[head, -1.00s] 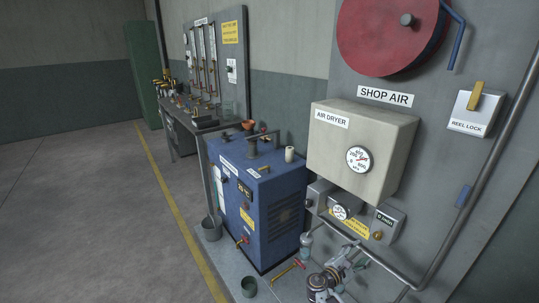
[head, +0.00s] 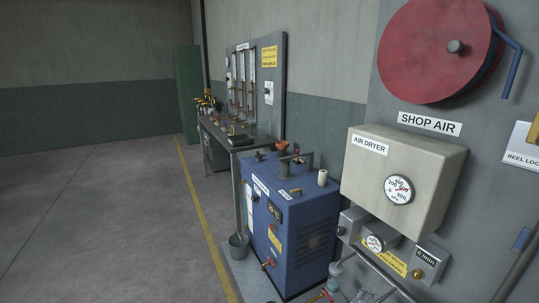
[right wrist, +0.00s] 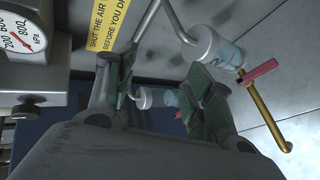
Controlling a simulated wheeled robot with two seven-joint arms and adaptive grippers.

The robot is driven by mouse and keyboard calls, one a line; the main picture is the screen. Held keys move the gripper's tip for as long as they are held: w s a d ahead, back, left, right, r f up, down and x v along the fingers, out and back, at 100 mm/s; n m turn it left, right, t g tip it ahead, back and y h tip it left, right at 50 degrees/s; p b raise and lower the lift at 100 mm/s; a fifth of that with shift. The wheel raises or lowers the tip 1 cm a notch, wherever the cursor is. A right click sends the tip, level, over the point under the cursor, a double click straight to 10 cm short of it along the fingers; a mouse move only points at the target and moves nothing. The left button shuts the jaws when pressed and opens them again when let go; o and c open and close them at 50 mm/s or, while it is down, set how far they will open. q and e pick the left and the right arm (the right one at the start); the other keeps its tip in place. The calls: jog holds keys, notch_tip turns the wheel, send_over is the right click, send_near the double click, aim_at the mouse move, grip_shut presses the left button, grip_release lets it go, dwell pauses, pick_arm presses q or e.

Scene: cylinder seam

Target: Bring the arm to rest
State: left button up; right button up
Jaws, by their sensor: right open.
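My right gripper (right wrist: 166,95) shows in the right wrist view with its two green-padded fingers spread apart. A pale fitting (right wrist: 150,98) shows in the gap beyond the fingers; I see no grasp on it. A clear-bowled filter (right wrist: 218,47) hangs above and to the right of the fingers. A brass pipe with a red lever (right wrist: 262,84) is right of the fingers. In the head view the right gripper cannot be made out clearly at the bottom edge. My left gripper is in neither current view.
The air dryer box (head: 405,165) and regulator gauge (head: 375,243) are on the wall panel at right. A blue machine (head: 285,225) stands beside it, with a bucket (head: 238,247) at its left. A workbench (head: 215,140) is farther back. The floor at left (head: 90,220) is clear.

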jog(key=s+a+f+m+g+y, duration=0.1)
jog(key=s+a+f+m+y, duration=0.3)
jog(key=f, duration=0.3)
jog(key=s+a+f+m+g+y, duration=0.1)
jog(key=s+a+f+m+y, duration=0.3)
jog(key=f, duration=0.4)
jog(key=s+a+f+g, duration=0.15)
jog(key=s+f, duration=0.35)
jog(key=s, duration=0.5)
jog(key=s+a+f+m+g, duration=0.15)
jog(key=s+f, duration=0.35)
jog(key=s, duration=0.5)
jog(key=s+a+f+n+g, duration=0.15)
jog(key=s+f, duration=0.25)
jog(key=s, duration=0.6)
pick_arm(q)
jog(key=s+a+r+g+p, duration=0.1)
jog(key=s+r+p, duration=1.4)
jog(key=p, duration=1)
jog(key=shift+s+a+r+g, duration=0.2)
jog(key=shift+s+g, duration=0.1)
jog(key=shift+s, duration=0.7)
pick_arm(e)
jog(key=s+d+r+g, duration=0.2)
jog(key=s+r, duration=1.3)
jog(key=s, duration=0.2)
jog(key=shift+d+m, duration=0.15)
jog(key=shift+m, duration=0.25)
pick_arm(q)
jog(key=shift+f, duration=0.1)
